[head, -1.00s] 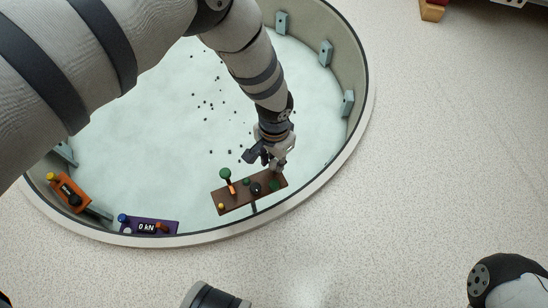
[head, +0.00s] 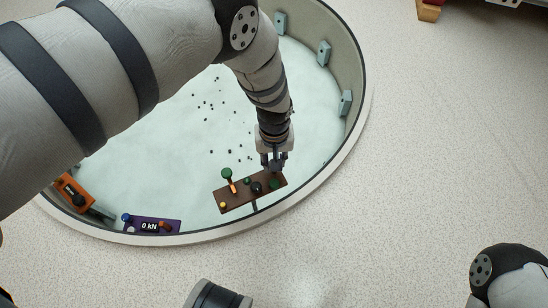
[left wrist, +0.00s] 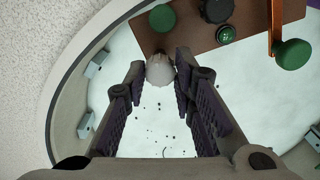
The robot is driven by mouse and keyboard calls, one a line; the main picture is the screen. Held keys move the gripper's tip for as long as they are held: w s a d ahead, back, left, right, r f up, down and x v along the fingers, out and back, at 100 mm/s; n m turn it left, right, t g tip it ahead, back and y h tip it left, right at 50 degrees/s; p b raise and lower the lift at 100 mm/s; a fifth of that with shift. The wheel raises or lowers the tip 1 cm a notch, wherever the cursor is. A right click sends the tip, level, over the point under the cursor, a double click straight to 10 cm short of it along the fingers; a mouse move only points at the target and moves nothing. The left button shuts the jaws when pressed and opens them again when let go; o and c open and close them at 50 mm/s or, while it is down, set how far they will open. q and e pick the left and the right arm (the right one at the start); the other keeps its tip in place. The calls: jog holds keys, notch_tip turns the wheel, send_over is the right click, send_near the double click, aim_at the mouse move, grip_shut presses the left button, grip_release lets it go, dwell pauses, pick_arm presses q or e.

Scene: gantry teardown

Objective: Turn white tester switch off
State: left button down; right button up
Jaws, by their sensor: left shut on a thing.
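A brown tester panel (head: 242,200) lies at the near inside edge of the round basin, with green, black and yellow knobs and an orange lever with a green ball (head: 227,173). In the left wrist view the panel (left wrist: 187,38) is at the top. A whitish rounded knob (left wrist: 160,72) at the panel's edge sits between my left fingertips (left wrist: 161,66), which are shut on it. In the head view my left gripper (head: 274,165) is at the panel's far right edge and hides the knob. My right gripper is out of view.
A purple panel (head: 140,227) reading 0 kN and an orange panel (head: 72,193) stand along the basin's near left rim. Small grey blocks (head: 324,53) line the right wall. Small dark bits (head: 205,105) are scattered on the pale basin floor.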

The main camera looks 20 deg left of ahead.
pick_arm(q)
jog(key=shift+n, duration=0.6)
jog(key=shift+s, duration=0.1)
jog(key=c, duration=1.3)
grip_release()
jog(key=shift+c, duration=0.2)
jog(key=shift+r, duration=0.1)
notch_tip(320, 180, up, 12)
